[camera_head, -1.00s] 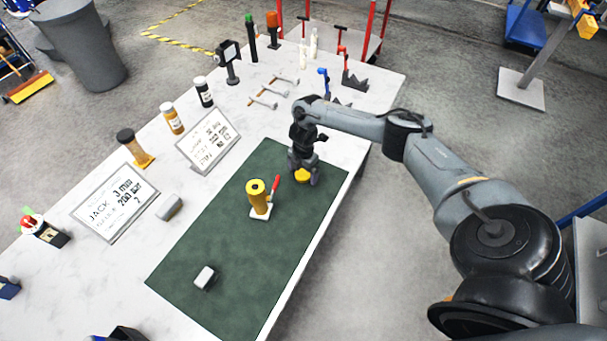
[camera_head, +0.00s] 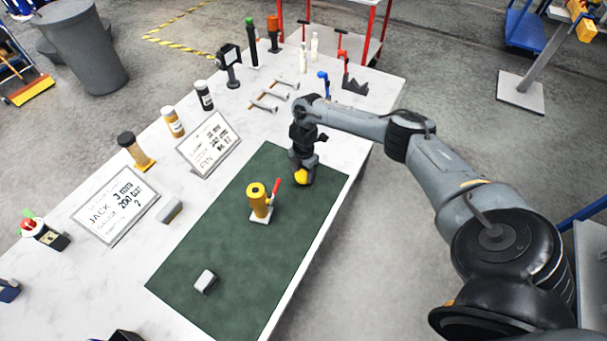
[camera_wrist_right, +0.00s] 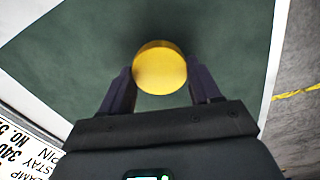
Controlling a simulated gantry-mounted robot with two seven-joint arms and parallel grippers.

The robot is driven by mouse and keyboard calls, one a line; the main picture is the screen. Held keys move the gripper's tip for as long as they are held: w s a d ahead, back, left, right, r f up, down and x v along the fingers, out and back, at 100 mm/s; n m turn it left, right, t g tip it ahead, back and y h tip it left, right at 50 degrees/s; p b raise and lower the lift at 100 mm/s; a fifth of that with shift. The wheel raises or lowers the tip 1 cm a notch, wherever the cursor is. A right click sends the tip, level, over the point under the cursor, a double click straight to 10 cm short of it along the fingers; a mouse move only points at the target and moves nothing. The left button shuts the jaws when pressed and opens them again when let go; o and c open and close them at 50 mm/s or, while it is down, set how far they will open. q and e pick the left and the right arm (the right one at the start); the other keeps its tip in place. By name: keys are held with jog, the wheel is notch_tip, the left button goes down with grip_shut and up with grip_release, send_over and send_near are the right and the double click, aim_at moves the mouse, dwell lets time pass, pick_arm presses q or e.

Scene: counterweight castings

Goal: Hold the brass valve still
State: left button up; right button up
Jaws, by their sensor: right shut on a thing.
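A round, brass-yellow piece (camera_head: 301,176), which I take for the brass valve, is at my right gripper (camera_head: 304,180) over the far right part of the green mat. In the right wrist view the piece (camera_wrist_right: 160,68) shows as a plain yellow disc between the two dark fingers (camera_wrist_right: 161,88). The right gripper is shut on it, one finger on each side. The lower side of the piece is hidden, so I cannot tell whether it touches the mat. My left gripper is in neither view.
A yellow jack (camera_head: 259,201) with a red handle stands close by on the green mat (camera_head: 215,240). A small grey block (camera_head: 205,281) lies nearer the front. Signs (camera_head: 116,203), bottles and tools line the table's left and far sides. The mat's middle is largely clear.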

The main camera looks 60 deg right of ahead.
jog(key=r, duration=0.2)
jog(key=shift+s+d+r, duration=0.2)
jog(key=shift+s+r, duration=0.1)
jog(key=shift+r, duration=0.1)
jog(key=s+d+r, duration=0.2)
jog(key=s+r, duration=0.4)
jog(key=s, duration=0.4)
jog(key=shift+s+d+r, duration=0.25)
jog(key=shift+s+d, duration=0.05)
jog(key=shift+d, duration=0.1)
